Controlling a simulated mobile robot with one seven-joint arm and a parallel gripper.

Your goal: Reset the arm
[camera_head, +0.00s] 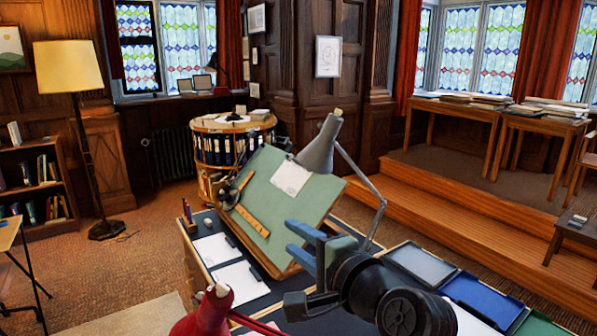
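My gripper (289,237) shows in the head view at the lower middle, with two blue fingers pointing left. The fingers are apart, with a gap between them and nothing seen in it. My dark arm (385,295) reaches in from the lower right. The gripper appears in front of the lower right part of a tilted green drafting board (285,220). I cannot tell how far it is from the board. My arm hides part of the desk behind it.
Paper trays (240,282) lie left; a grey tray (422,264) and a blue tray (482,300) lie right. Open carpet (120,265) is at the left.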

